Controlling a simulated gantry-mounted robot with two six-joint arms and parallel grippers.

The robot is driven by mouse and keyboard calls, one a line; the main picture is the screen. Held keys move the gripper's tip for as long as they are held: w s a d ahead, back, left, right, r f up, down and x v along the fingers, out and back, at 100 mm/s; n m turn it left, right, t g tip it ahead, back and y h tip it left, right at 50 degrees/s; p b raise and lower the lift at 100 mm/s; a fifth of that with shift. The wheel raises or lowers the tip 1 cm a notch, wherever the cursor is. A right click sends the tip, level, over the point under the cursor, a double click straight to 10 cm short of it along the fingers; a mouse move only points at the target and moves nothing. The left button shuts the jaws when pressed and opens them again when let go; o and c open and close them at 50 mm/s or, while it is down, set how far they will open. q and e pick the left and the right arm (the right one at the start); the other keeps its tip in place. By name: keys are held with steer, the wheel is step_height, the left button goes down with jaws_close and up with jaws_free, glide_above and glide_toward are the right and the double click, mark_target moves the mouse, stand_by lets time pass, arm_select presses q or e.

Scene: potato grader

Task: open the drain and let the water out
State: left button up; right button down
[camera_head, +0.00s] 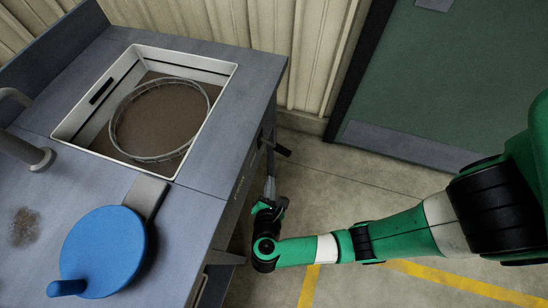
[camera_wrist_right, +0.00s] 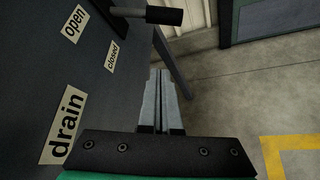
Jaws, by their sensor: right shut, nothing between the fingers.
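The drain lever (camera_head: 276,147), with a black grip, sticks out from the side panel of the bench below the basin. In the right wrist view, its black grip (camera_wrist_right: 164,15) is at the top. The panel carries a "drain" label (camera_wrist_right: 63,125), an "open" label (camera_wrist_right: 74,24) and a "closed" label (camera_wrist_right: 113,55). I cannot tell which label the lever matches. My right gripper (camera_head: 270,182) is shut and empty, its fingers pointing toward the lever, apart from it. The basin (camera_head: 228,80) holds brown, murky water (camera_head: 160,118). My left gripper is not in view.
A round wire basket (camera_head: 206,101) sits in the basin. A blue disc with a knob (camera_head: 103,250) and a grey tap (camera_head: 38,158) are on the bench. A green door (camera_head: 450,80) stands at the right. The floor beside the bench has yellow lines (camera_head: 455,284).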

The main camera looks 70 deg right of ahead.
mark_target(276, 147)
steer(key=b+x, duration=0.4)
steer(key=x, duration=0.6)
steer(key=r, duration=0.1)
steer(key=s+r, duration=0.2)
steer(key=shift+d+r+p, duration=0.3)
steer(key=shift+d+p, duration=0.1)
steer(key=shift+r+p, duration=0.25)
steer(key=shift+p, duration=0.35)
steer(key=shift+s+n+g, duration=0.1)
steer(key=shift+n+g, duration=0.2)
